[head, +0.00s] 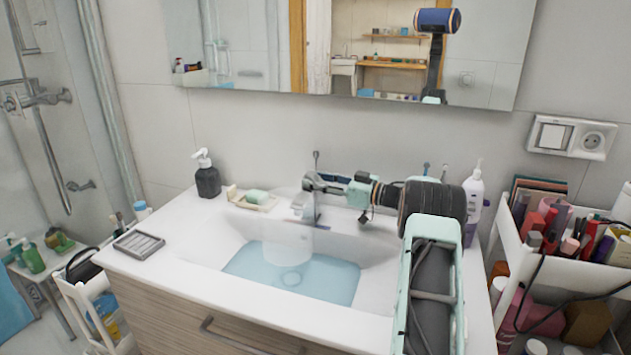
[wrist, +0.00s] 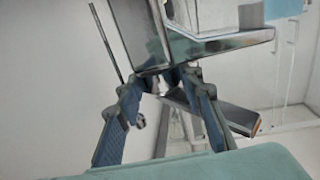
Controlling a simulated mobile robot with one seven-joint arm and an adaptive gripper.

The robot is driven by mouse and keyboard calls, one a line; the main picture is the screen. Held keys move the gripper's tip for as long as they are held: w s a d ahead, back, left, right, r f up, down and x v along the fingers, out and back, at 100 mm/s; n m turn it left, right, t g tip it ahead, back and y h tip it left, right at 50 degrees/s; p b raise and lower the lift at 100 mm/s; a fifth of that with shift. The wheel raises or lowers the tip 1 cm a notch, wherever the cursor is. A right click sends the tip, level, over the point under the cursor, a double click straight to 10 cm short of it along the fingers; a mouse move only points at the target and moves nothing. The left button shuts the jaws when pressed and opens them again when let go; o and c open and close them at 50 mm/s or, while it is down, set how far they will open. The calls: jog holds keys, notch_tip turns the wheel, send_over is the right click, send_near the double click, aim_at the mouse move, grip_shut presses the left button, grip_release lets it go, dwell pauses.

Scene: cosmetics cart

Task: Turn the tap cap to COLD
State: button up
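My gripper (head: 312,182) reaches in from the right, at the tap's top. In the wrist view, the tap's shiny grey metal (wrist: 215,42) fills the upper middle, close in front of the fingers. Both fingers of my gripper (wrist: 163,78) lean inward, with their tips close together at the metal's lower edge. I cannot tell whether they touch or hold the cap. Any COLD marking is too small or hidden to read.
The basin (head: 200,262) holds blue water. A dark soap dispenser (head: 208,180) and a soap dish (head: 252,203) stand left of the tap. A white pump bottle (head: 473,200) stands right, close to my arm. A mirror (head: 240,55) hangs behind; a loaded cart (head: 507,245) stands right.

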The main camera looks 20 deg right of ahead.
jog(key=o, duration=0.4)
jog(key=shift+o, duration=0.2)
jog(key=v, duration=0.8)
